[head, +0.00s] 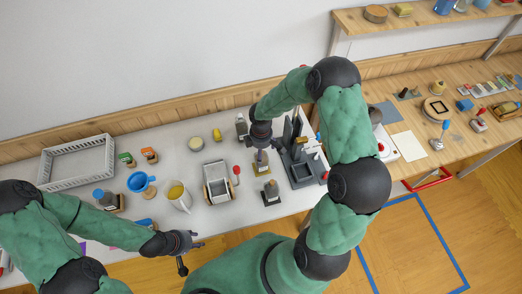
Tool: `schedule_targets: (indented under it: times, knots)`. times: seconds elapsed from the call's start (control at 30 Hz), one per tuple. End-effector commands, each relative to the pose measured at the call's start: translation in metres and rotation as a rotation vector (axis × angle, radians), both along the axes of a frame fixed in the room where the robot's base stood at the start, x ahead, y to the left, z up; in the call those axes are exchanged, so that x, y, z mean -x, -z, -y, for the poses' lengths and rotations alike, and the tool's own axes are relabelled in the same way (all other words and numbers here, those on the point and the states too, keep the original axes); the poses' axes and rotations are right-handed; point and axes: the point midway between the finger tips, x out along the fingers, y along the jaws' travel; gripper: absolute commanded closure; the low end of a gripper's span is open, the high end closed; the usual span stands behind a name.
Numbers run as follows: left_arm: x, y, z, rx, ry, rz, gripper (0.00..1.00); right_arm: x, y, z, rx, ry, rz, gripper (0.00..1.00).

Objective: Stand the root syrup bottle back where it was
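I cannot tell by label which item is the root syrup bottle. A grey bottle (241,126) stands at the back of the white table, just left of my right gripper (261,150). My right gripper points down over a small purple-topped item with a yellowish base (261,168). It hides the top of this item, and whether its fingers touch or hold it is unclear. My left gripper (190,255) is over the table's front edge, with its fingers spread and nothing between them.
A white basket (76,163), blue cup (141,182), yellow-filled mug (178,195) and white holder (217,184) stand left of centre. A dark-topped item (271,190) is in front of my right gripper. A dark grey stand (302,170) is close on its right.

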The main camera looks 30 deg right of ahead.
Motion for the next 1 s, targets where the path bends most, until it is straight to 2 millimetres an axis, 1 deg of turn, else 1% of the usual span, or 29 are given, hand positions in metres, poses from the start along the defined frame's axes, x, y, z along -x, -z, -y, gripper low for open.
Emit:
schedule_targets:
  times: [0.8,1.0]
  knots:
    - [0.0,-0.021,0.0,0.0,0.0,0.0,0.6,0.0,-0.03,0.0,0.0,0.001,0.001,0.1]
    - [0.0,-0.024,0.0,0.0,0.0,0.0,0.6,0.0,-0.034,0.0,0.0,0.0,0.001,0.1]
